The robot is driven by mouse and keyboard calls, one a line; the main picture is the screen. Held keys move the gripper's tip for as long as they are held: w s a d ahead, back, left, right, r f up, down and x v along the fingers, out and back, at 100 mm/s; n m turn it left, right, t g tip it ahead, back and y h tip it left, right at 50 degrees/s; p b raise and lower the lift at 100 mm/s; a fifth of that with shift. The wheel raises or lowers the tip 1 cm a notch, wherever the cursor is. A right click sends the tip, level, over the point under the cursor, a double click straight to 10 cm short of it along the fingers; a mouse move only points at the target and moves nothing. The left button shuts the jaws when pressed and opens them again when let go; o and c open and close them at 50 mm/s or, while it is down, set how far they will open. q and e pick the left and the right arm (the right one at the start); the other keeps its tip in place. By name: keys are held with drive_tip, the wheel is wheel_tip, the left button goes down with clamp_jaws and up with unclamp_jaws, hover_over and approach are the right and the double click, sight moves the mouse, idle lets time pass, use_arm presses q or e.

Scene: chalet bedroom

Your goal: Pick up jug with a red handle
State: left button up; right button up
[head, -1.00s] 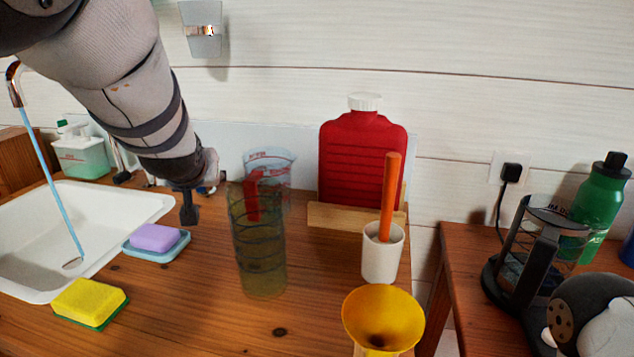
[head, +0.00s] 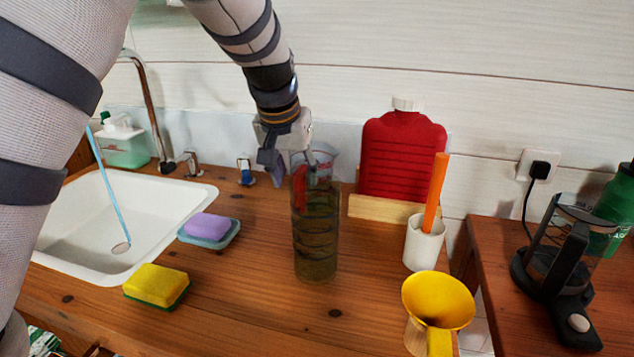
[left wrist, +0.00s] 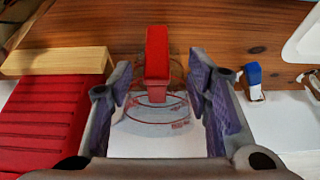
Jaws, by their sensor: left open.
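The clear measuring jug (head: 322,158) stands on the wooden counter near the back wall, partly hidden behind a tall greenish glass and my gripper. Its red handle (head: 300,190) shows through the glass in the head view. In the left wrist view the red handle (left wrist: 157,55) lies between the two finger pads, with the clear jug body (left wrist: 155,130) and its red markings below it. My left gripper (head: 285,165) is open at the jug's handle side, with gaps on both sides of the handle. My right gripper is not in view.
The tall greenish glass (head: 316,250) stands just in front of the jug. A red hot-water bottle (head: 400,155) on a wooden stand is to the right, with a white cup (head: 424,245) and yellow funnel (head: 438,300) nearer. The sink (head: 70,235), soap and sponge (head: 156,285) are left.

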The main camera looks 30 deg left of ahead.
use_arm(q)
drive_tip(key=x, duration=0.7)
drive_tip(key=shift+w+d+f+b, duration=0.15)
drive_tip(key=shift+f+b, duration=0.1)
drive_tip(key=shift+b, duration=0.15)
drive_tip(key=shift+r, duration=0.2)
drive_tip(key=shift+c, duration=0.2)
clamp_jaws()
